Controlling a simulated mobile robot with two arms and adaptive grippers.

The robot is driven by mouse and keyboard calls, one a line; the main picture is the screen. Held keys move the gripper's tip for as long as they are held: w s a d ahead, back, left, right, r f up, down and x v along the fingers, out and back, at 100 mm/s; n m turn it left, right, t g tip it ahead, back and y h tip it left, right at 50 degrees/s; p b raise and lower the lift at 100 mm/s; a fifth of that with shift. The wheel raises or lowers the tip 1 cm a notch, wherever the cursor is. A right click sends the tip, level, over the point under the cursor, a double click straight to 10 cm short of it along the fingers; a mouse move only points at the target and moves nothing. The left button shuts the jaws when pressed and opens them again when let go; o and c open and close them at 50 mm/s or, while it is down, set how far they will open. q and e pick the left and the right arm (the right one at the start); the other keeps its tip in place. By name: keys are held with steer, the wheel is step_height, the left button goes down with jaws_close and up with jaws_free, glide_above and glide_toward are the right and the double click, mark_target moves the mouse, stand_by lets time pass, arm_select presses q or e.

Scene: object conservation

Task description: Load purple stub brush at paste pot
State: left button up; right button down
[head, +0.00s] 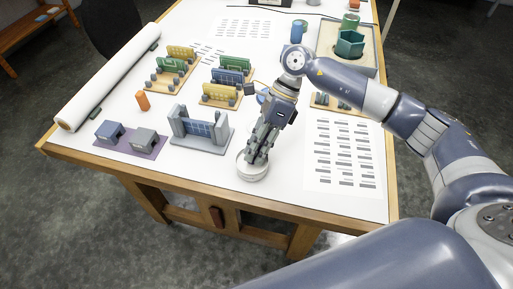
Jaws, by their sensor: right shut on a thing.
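A round white pot (252,176), which fits the paste pot, stands near the front edge of the table. My right gripper (257,156) points down with its fingertips at the mouth of this pot. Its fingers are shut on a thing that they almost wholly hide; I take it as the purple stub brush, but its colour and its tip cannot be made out. Whether the tip touches the paste is hidden. My left gripper is not in view.
A grey-blue frame stand (202,141) is just left of the pot. A purple mat (131,151) with two small blocks lies farther left. A printed sheet (342,155) lies to the right. Small racks, an orange piece (143,100) and a white roll (108,77) lie behind.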

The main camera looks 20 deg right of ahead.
step_height(320, 180, up, 2)
steer(key=shift+d+p, duration=0.1)
steer(key=shift+p, duration=0.35)
steer(key=shift+r+p, duration=0.9)
steer(key=shift+r, duration=1.55)
